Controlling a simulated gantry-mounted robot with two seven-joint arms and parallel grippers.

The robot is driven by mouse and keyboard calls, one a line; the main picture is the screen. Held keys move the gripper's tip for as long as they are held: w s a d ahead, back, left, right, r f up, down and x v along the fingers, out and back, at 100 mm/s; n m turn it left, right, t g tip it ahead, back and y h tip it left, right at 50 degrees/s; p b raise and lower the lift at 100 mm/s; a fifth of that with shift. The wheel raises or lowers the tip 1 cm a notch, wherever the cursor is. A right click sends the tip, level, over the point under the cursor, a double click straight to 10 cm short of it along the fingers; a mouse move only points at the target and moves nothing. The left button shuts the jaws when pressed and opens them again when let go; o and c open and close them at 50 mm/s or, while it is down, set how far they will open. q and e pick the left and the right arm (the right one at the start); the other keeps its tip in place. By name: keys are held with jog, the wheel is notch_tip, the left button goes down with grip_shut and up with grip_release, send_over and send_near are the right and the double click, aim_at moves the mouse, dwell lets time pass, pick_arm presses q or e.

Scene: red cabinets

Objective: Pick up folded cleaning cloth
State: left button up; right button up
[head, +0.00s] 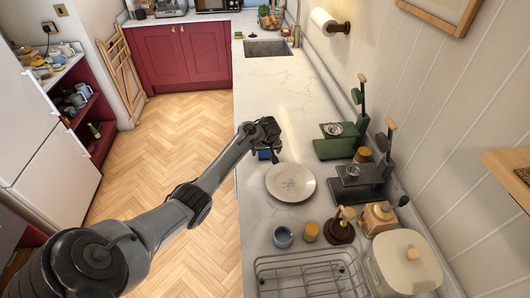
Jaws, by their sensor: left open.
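A small blue item (264,155), which looks like the folded cleaning cloth, lies on the white counter near its left edge. It is partly hidden by my left gripper (275,151). My left arm reaches in from the lower left, and its gripper is just above and beside the blue item, with fingers pointing down. The jaws are open. I cannot tell whether the fingers touch the cloth. My right gripper is out of view.
A plate (291,182) lies close in front of the cloth. A green press (341,141) and a dark press (358,180) stand at right. A blue cup (283,237), wire rack (308,275) and white canister (403,262) are nearer. Counter (282,95) toward the sink (267,48) is clear.

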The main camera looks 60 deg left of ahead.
pick_arm(q)
jog(key=shift+x, duration=0.95)
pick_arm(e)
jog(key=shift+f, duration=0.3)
pick_arm(q)
jog(key=c, duration=1.2)
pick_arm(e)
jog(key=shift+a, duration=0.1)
pick_arm(q)
jog(key=shift+r, duration=0.1)
jog(key=shift+r, duration=0.75)
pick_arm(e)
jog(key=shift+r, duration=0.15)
pick_arm(q)
notch_tip(320, 180, up, 3)
jog(key=shift+f+p, duration=0.15)
jog(key=shift+p, duration=0.2)
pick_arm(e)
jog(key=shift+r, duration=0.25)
pick_arm(q)
jog(key=w+d+r, duration=0.4)
jog(key=d+r, duration=0.2)
jog(key=d, duration=0.5)
jog(key=shift+r, duration=0.35)
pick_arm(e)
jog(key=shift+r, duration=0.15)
